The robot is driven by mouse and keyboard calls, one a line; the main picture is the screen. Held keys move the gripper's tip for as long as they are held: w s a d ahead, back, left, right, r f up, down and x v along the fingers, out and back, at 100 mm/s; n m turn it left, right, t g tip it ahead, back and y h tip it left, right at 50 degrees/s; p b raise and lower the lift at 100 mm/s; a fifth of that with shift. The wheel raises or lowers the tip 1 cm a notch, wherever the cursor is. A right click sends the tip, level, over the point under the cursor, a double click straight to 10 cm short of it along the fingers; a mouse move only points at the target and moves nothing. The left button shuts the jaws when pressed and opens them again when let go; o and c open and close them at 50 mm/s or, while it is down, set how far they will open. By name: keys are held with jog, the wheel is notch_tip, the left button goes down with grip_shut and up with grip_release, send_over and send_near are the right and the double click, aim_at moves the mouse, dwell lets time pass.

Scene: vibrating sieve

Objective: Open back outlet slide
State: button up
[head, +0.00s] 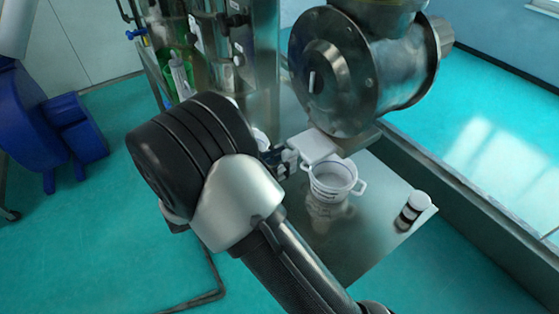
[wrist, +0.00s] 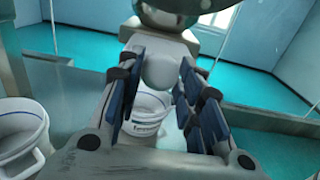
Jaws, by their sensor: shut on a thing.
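The back outlet slide is a flat white piece (head: 315,147) under the round steel sieve drum (head: 345,75). My gripper (head: 281,162) is at the slide's left edge, partly hidden behind my own arm. In the wrist view, a rounded white end of the slide (wrist: 160,70) sits between the two blue-padded fingers of my gripper (wrist: 160,80). The gripper is shut on it. How far the slide is pulled out is hard to tell.
A white bucket (head: 333,182) stands on the steel table (head: 345,235) just below the slide. A second bucket (wrist: 20,140) shows at the left of the wrist view. A black-and-white jar (head: 412,208) stands near the table's right corner.

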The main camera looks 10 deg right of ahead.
grip_shut()
jog(key=shift+a, duration=0.1)
jog(key=shift+s+a, duration=0.2)
jog(key=shift+a, duration=0.1)
jog(key=o, duration=0.8)
grip_release()
jog(key=v, duration=1.2)
